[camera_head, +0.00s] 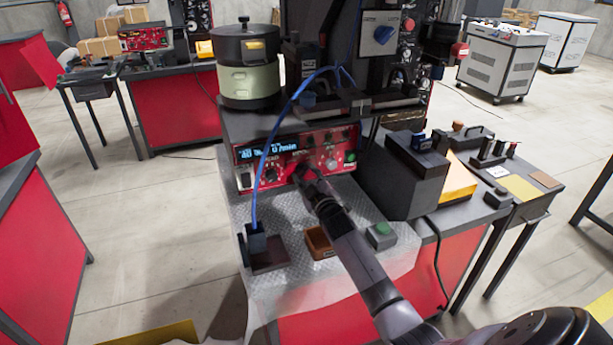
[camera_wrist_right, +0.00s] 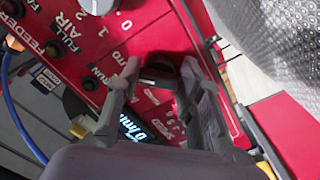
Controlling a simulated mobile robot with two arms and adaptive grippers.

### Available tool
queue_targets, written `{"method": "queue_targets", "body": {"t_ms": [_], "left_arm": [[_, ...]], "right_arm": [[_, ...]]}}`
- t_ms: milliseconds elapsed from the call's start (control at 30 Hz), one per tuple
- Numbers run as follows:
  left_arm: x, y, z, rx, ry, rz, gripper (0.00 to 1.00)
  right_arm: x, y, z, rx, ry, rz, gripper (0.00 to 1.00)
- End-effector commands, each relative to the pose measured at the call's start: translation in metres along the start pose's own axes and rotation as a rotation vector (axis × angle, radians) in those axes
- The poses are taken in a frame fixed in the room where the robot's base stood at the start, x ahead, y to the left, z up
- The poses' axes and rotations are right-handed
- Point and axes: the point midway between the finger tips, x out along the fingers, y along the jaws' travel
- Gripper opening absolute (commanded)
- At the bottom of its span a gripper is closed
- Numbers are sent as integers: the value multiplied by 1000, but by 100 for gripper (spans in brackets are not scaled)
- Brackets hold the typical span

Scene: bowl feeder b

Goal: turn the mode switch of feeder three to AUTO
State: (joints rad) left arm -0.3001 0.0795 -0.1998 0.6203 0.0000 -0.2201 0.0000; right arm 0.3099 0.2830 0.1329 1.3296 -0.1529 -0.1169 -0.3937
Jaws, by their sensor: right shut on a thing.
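The red feeder control panel (camera_head: 285,150) with a lit blue display stands under the feeder bowl in the head view. The panel face (camera_wrist_right: 150,20) fills much of the right wrist view, turned on its side, with "FEEDER", "AIR", "FULL" and "RUN" lettering. My right gripper (camera_head: 308,174) is at the lower middle of this panel. In the wrist view its fingers (camera_wrist_right: 160,85) straddle a dark knob (camera_wrist_right: 157,74), the apparent mode switch, mostly hidden between them. The gripper is shut on it. The pointer's setting cannot be read. My left gripper is not in view.
A blue cable (camera_head: 263,165) hangs across the panel's left part. A metal plate below holds a brown block (camera_head: 319,242) and a green button box (camera_head: 381,235). A dark box (camera_head: 408,175) stands right of the panel. The green-banded feeder bowl (camera_head: 249,82) sits above.

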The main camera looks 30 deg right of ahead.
Motion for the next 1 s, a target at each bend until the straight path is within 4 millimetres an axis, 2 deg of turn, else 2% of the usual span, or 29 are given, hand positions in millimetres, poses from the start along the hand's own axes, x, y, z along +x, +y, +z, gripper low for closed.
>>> {"method": "queue_targets", "body": {"t_ms": [33, 67, 333, 733, 867, 1000], "left_arm": [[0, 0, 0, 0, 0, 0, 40], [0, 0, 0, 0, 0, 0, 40], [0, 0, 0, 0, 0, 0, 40], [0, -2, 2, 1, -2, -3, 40], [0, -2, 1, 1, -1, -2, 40], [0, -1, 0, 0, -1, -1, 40]], "right_arm": [[0, -1, 2, 4, -3, -2, 6], [0, -1, 2, 4, -3, -2, 36], [0, -1, 1, 2, -2, -1, 54], [-5, -1, 1, 0, -1, -1, 55], [-19, -1, 1, 0, -1, -2, 55], [-45, -2, 1, 1, -2, -2, 55]]}}
